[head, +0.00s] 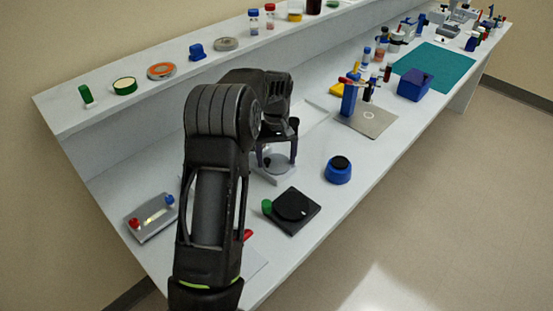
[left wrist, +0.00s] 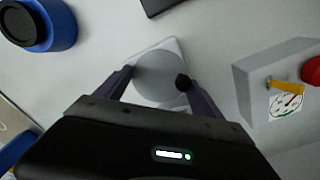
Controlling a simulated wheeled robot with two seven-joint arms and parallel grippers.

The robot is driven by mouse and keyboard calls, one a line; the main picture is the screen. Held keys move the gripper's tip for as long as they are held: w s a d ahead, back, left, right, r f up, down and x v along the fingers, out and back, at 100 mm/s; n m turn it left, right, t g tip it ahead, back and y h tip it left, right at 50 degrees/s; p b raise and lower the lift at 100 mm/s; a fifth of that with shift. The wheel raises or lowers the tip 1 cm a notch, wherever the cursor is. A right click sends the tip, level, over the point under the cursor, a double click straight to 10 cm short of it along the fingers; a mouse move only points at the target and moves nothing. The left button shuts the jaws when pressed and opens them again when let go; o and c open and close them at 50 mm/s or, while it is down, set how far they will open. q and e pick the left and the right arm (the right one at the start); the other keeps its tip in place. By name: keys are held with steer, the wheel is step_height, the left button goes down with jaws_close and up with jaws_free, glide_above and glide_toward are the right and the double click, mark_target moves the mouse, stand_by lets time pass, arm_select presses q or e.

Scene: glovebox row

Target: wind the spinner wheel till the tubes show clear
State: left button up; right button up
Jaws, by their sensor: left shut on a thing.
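The spinner wheel (head: 277,161) is a pale grey disc on a light square base, on the bench beyond my left forearm in the head view. In the left wrist view the wheel (left wrist: 155,75) has a small black knob (left wrist: 183,82) near its right edge. My left gripper (head: 277,148) reaches down over it. In the left wrist view its fingers (left wrist: 160,90) are on either side of the disc and shut on it, the right finger close beside the knob. My arm hides part of the wheel in the head view. I cannot see tubes in the wheel.
A black plate with a dial (head: 292,208) and a blue round pot (head: 338,170) stand nearer the front edge. A blue stand on a grey plate (head: 370,120) is farther right. Small vials (head: 254,22) stand on the shelf.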

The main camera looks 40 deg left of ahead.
mark_target(276, 163)
arm_select(q)
steer(key=shift+m, duration=0.4)
steer(key=o, duration=1.4)
steer(key=shift+c, duration=0.2)
steer(key=shift+r+b, duration=0.65)
steer(key=shift+r, duration=3.25)
